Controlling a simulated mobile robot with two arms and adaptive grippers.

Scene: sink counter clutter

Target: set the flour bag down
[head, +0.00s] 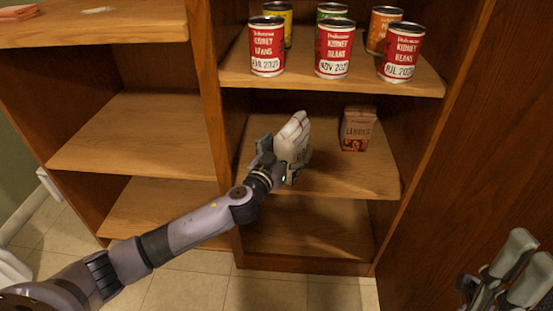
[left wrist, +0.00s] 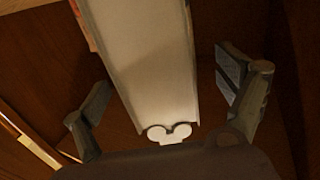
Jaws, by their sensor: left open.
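The white flour bag (head: 295,137) is at the middle shelf (head: 345,180) of the right-hand cabinet section and looks slightly tilted in the head view. Its lower part is partly hidden by my left gripper (head: 279,162), so its contact with the shelf is not clear. The left gripper is open, with its fingers on either side of the bag. In the left wrist view the pale bag (left wrist: 150,60) stands between the spread fingers (left wrist: 165,90), with gaps visible beside it. My right gripper (head: 508,272) is at the lower right, away from the shelves; its opening is unclear.
A small reddish-brown carton (head: 357,130) stands to the right of the bag on the same shelf. Several cans, including a kidney beans can (head: 334,50), stand on the shelf above. The left-hand shelves (head: 140,135) are mostly bare. A wooden side panel closes the right.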

